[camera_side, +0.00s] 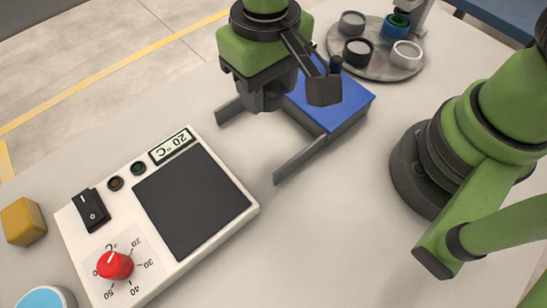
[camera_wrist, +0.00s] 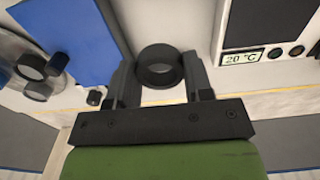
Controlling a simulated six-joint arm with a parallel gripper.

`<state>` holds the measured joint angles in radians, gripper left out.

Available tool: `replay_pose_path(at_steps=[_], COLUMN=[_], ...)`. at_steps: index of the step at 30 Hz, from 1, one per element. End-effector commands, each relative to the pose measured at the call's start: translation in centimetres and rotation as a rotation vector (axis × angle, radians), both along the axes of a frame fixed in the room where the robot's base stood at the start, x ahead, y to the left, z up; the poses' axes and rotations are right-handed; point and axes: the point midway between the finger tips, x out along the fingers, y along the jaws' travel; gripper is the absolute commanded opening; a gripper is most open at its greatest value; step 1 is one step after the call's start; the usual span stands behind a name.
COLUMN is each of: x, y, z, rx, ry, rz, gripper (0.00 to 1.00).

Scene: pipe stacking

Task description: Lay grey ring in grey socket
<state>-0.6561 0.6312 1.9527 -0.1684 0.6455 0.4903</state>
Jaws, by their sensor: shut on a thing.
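My gripper (camera_side: 267,97) is in front of the blue box in the side view, with its fingers pointing down. In the wrist view my gripper (camera_wrist: 159,75) is shut on a dark grey ring (camera_wrist: 158,68), one finger on each side of it. In the side view the ring cannot be clearly told from the dark fingers. The grey socket (camera_side: 351,23) stands at the back left of a round grey plate (camera_side: 378,73), well apart from my gripper.
A blue box (camera_side: 345,108) with two grey bars (camera_side: 300,158) lies under and beside my gripper. The plate also carries a black socket (camera_side: 357,52), a white one (camera_side: 407,53) and a blue one with green (camera_side: 396,24). A hotplate (camera_side: 160,215) and yellow cube (camera_side: 23,221) are left.

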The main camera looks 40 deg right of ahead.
Motion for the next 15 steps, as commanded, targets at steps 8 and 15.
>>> replay_pose_path(at_steps=[8,15], x=[-2.8,-2.9], y=[3.7,3.7], z=[-2.3,-6.6], rx=[-0.003,-0.003], ry=[0.003,0.004], rz=[-0.001,-0.005], gripper=[0.25,0.25])
